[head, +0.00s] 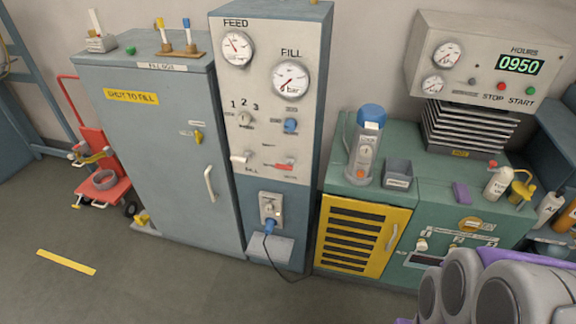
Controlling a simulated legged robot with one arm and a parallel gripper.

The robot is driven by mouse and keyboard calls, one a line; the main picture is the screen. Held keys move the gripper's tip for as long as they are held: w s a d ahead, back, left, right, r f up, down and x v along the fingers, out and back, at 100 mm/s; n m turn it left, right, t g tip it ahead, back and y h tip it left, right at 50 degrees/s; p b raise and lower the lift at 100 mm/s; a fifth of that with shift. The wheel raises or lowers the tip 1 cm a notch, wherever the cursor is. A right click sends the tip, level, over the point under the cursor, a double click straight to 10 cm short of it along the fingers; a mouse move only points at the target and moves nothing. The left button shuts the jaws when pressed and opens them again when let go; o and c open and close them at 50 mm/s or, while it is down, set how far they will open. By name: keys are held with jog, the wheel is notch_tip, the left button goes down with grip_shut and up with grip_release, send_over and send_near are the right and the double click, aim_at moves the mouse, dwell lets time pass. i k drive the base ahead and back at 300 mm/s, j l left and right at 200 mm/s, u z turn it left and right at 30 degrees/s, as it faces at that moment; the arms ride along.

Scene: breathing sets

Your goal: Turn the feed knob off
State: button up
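A tall grey-blue panel cabinet (224,90) stands against the wall. Its white face carries a gauge marked FEED (238,47) at the upper left and a gauge marked FILL (291,80) to its right. Below them are a selector knob (245,118) under the numbers 1, 2, 3 and a blue knob (290,126). Lower are a white lever (240,157) and a red lever (285,166). The small labels are unreadable, so I cannot tell which control is the feed knob. My gripper is not in view; grey rounded parts at the bottom right appear to be my arm.
A grey locker (170,190) stands left of the panel, with a red hand truck (103,170) beside it. A green bench (450,195) with a blue-topped canister (366,145) stands to the right. A cable (272,265) droops to the floor. The floor in front is clear.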

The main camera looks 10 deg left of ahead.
aim_at(244, 118)
jog(key=j+u, duration=0.3)
jog(key=j, duration=0.3)
jog(key=i+j+u, duration=0.15)
jog(key=j+u, duration=0.15)
jog(key=j, duration=0.3)
